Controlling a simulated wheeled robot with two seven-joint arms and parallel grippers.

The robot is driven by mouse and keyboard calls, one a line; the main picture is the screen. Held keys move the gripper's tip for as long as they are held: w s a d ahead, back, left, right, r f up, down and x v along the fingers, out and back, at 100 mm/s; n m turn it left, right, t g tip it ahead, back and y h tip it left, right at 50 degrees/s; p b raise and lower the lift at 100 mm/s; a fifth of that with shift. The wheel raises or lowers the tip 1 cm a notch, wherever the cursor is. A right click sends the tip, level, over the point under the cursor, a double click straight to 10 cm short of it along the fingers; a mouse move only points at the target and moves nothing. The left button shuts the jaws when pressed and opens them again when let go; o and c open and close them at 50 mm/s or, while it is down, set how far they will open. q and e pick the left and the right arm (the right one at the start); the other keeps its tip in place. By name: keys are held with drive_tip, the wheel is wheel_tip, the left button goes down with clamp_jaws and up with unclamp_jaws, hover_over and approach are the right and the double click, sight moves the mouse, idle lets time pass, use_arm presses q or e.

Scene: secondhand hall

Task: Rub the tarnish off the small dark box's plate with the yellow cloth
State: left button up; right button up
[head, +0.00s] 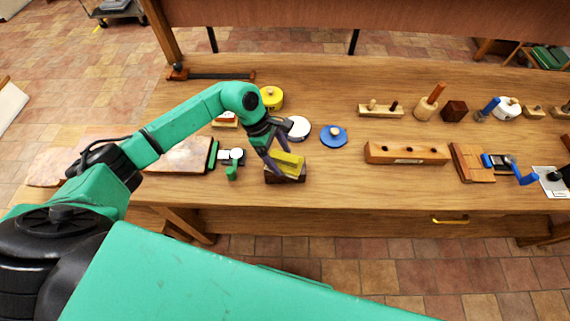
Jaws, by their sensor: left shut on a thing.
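My left gripper (275,160) reaches in from the left and is shut on the yellow cloth (288,162). The cloth sits directly over a small dark box (286,178) near the front of the table and appears to touch its top. The cloth and gripper fingers cover most of the box's upper side, so its plate and any tarnish are hidden. Only the dark front and side edges of the box show. My right gripper is not in view.
The wooden table (330,192) also holds a blue disc (334,136), a white disc (298,128), a yellow round lidded piece (271,98) and a long wooden block (407,153). A green-handled device (232,160) stands left of the box. Bare tabletop lies right of it.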

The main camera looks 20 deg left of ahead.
use_arm(q)
drive_tip(key=shift+w+d, duration=0.25)
drive_tip(key=shift+d, duration=0.6)
wheel_tip(320, 180, up, 7)
drive_tip(key=p, duration=0.3)
idle(0.4)
